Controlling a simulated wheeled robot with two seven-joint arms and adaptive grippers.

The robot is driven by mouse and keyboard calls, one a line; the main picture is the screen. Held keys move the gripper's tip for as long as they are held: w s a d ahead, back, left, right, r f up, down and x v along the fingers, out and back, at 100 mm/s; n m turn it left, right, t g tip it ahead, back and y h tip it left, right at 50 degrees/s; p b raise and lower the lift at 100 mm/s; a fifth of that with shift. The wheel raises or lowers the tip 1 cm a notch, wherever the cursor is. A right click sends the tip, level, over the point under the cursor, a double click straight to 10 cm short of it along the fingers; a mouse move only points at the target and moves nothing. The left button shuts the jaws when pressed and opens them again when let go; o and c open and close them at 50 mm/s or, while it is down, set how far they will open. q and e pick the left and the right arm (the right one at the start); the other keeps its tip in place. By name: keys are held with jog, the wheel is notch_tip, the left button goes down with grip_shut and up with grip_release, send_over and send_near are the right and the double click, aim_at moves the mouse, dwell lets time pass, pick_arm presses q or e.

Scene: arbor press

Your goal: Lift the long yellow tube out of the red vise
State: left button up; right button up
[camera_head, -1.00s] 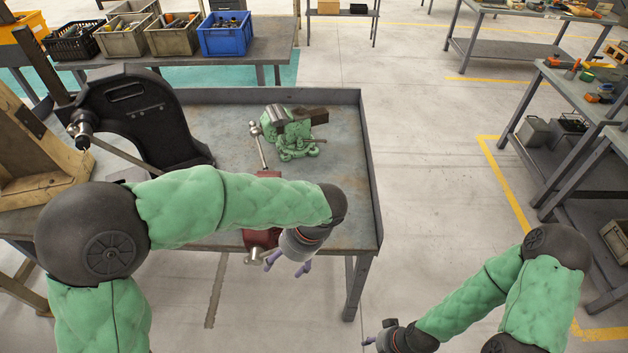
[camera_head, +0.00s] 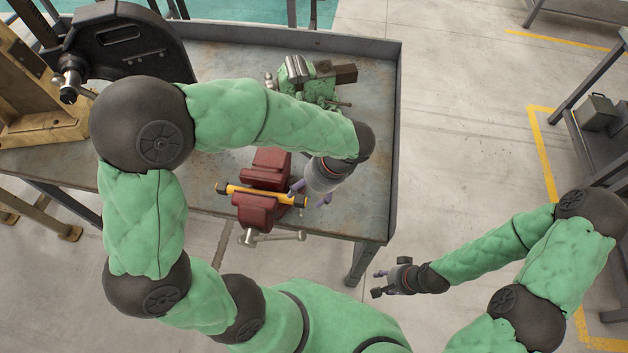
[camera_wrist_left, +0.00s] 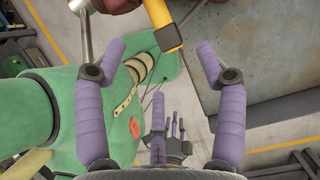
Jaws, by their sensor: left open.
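The red vise (camera_head: 262,207) is on the front edge of the workbench. The long yellow tube (camera_head: 270,194), with dark ends, lies across it between its jaws. My left gripper (camera_head: 311,195) is open and empty just off the tube's right end. In the left wrist view, the yellow tube (camera_wrist_left: 161,14) points down between and beyond the purple fingertips, which do not touch it; part of the red vise (camera_wrist_left: 115,4) shows at the top. My right gripper (camera_head: 378,283) is open and empty, off the bench to the right.
A green vise (camera_head: 318,83) stands behind my left forearm on the workbench (camera_head: 372,140). The bench has a raised rim at the back and right.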

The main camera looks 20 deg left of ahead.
aim_at(298, 201)
pick_arm(q)
jog(key=b+x, duration=0.1)
jog(key=x, duration=0.7)
jog(key=shift+w, duration=0.1)
jog(key=c, duration=1.4)
